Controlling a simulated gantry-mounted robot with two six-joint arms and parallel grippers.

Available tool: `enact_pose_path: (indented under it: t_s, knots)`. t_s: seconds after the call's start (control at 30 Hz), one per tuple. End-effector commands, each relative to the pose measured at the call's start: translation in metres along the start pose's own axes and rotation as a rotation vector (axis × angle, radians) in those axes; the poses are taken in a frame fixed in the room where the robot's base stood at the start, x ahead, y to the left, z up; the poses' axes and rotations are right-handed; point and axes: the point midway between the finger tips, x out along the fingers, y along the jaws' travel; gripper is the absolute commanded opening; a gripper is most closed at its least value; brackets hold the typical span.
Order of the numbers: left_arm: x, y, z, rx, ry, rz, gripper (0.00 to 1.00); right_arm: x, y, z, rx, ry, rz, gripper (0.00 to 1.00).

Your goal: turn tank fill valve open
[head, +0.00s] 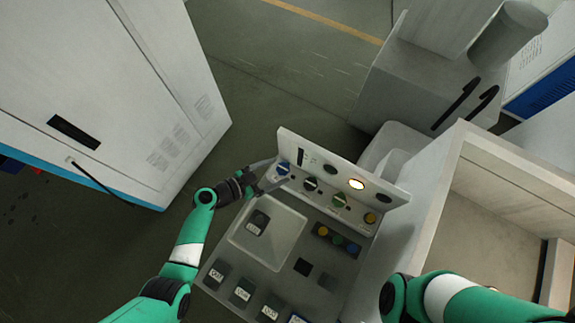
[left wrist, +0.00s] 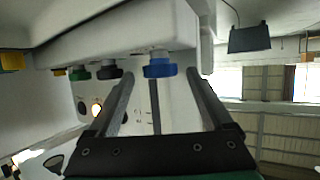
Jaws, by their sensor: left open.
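A row of valve knobs sits on the upright white panel (head: 318,160): a blue knob (head: 283,169), a black knob (head: 310,184), a green knob (head: 339,201) and a yellow knob (head: 370,218). I cannot read which is the tank fill valve. My left gripper (head: 273,176) is open at the panel's left end, by the blue knob. In the left wrist view the blue knob (left wrist: 160,67) shows in the gap between the two fingertips; contact cannot be told. The black knob (left wrist: 107,71) and green knob (left wrist: 79,73) lie to its left. My right gripper is out of view.
Below the panel is a grey console with a shallow tray (head: 290,232) holding a labelled block (head: 257,222). More labelled blocks line its front edge. A large white cabinet (head: 110,80) stands left; a grey machine (head: 410,90) and open-topped tank (head: 500,210) stand right.

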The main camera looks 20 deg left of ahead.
Motion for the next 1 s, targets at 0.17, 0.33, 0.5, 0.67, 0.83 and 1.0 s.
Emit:
enact_pose_path:
  t_s: [0.17,0.33,0.5,0.67,0.83,1.0]
  knots:
    - [0.0018,-0.0013,0.0013,0.000,0.000,-0.004,0.84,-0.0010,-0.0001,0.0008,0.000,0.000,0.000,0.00]
    - [0.0017,-0.0013,0.0012,0.000,0.001,-0.004,0.81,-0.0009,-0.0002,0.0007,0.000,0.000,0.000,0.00]
    - [0.0016,-0.0012,0.0011,-0.001,0.001,-0.004,0.50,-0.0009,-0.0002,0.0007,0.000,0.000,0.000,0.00]
    - [0.0016,-0.0012,0.0012,-0.001,0.001,-0.004,0.21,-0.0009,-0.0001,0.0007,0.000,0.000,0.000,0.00]
    - [0.0016,-0.0012,0.0012,-0.001,0.001,-0.004,0.00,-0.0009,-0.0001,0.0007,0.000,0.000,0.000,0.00]
    - [0.0019,-0.0005,0.0018,-0.007,-0.001,-0.015,0.00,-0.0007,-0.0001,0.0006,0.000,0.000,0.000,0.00]
